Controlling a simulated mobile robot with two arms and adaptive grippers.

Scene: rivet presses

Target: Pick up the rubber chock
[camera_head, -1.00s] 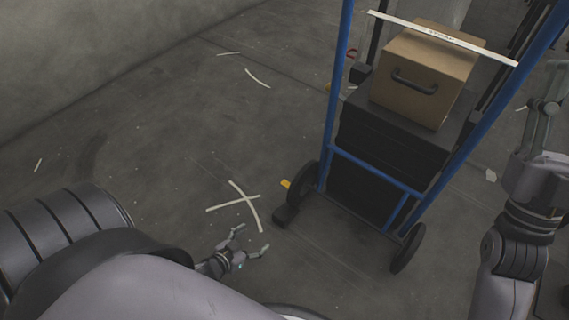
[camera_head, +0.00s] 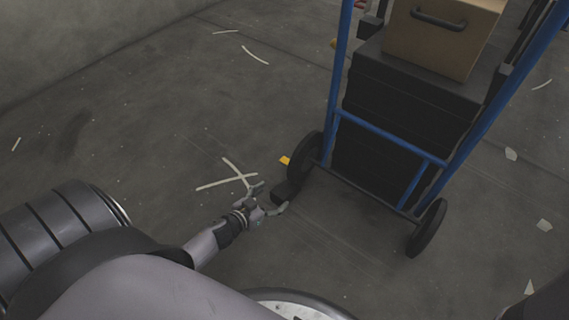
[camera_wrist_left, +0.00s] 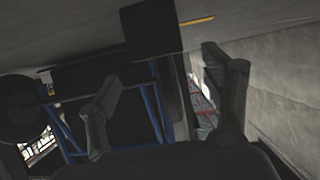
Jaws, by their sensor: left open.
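The rubber chock (camera_head: 286,191) is a small dark block on the floor against the left wheel of the blue hand truck (camera_head: 378,152). I cannot tell whether a finger touches the chock. My right gripper is out of view.
The hand truck carries black cases (camera_head: 415,95) and a brown box (camera_head: 440,38). Its left wheel (camera_head: 305,157) stands close beside the chock. A yellow piece (camera_head: 285,160) and a pale tape cross (camera_head: 238,178) lie nearby.

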